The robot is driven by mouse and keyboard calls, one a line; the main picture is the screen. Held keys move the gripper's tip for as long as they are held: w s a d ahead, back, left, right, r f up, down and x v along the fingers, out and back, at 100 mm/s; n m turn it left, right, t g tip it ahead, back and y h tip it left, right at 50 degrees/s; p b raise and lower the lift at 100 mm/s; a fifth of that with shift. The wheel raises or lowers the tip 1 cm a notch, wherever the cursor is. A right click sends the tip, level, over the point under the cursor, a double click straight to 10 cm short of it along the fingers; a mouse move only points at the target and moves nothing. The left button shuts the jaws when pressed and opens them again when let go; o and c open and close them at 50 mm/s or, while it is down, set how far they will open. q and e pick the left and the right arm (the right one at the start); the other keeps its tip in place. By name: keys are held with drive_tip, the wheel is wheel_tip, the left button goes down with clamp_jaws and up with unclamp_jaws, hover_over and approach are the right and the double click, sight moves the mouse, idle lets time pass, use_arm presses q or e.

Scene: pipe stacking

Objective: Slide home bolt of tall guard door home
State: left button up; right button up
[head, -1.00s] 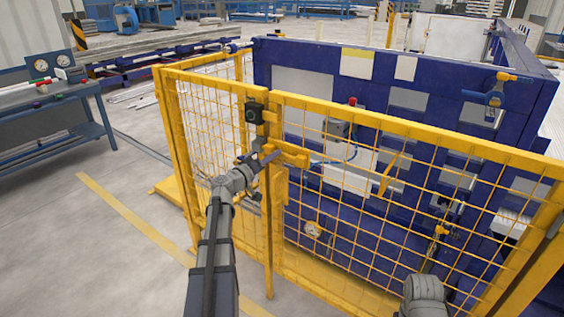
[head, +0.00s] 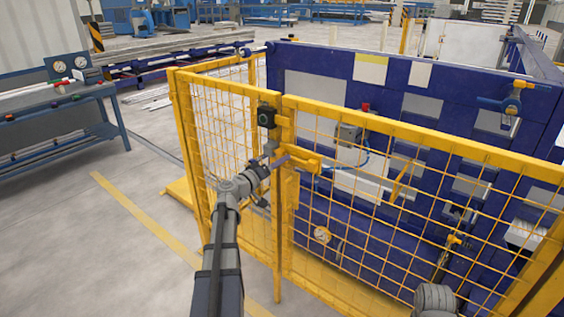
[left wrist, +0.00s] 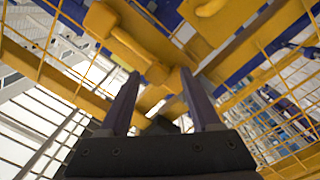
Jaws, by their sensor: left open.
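The tall guard door (head: 365,190) is a yellow frame with yellow mesh, standing shut beside a side mesh panel (head: 228,150). A yellow bolt (head: 302,161) lies across the meeting posts near the top of the door. My left gripper (head: 277,162) is just left of the bolt's near end. In the left wrist view, its two dark fingers (left wrist: 163,100) are spread open, with the yellow bolt and handle (left wrist: 135,42) beyond them. I cannot tell whether the fingertips touch the bolt. My right gripper is not seen; only part of my right arm shows at the bottom right.
A black switch box (head: 267,116) sits on the post above the bolt. A blue bench (head: 60,120) stands at the left. The floor between bench and fence is clear.

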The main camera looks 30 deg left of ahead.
use_arm(q)
drive_tip(key=s, duration=0.6)
drive_tip(key=shift+a, duration=0.35)
drive_tip(key=shift+w, duration=0.1)
drive_tip(key=s+d+f+m+g+h+p, duration=0.1)
drive_tip(key=d+f+m+g+h+p, duration=0.25)
drive_tip(key=d, duration=1.25)
drive_tip(key=d+f+m+g+h, duration=0.2)
drive_tip(key=d+f+m+g, duration=0.3)
drive_tip(key=d, duration=1)
drive_tip(key=s+d+f+m+g+y+p, duration=0.1)
drive_tip(key=s+d+f+g, duration=0.2)
drive_tip(key=s+d, duration=0.2)
drive_tip(key=s+d+f+g+y+p, duration=0.1)
drive_tip(key=s+d+f+g+y, duration=0.1)
drive_tip(key=s+d+f+g, duration=0.3)
drive_tip(key=s+d+r+m+g+y+p, duration=0.1)
drive_tip(key=s+d+m+y, duration=0.1)
drive_tip(key=s+y, duration=0.4)
drive_tip(key=s+d, duration=0.1)
drive_tip(key=s, duration=0.2)
drive_tip(key=shift+s+r+g, duration=0.3)
drive_tip(key=shift+g, duration=0.05)
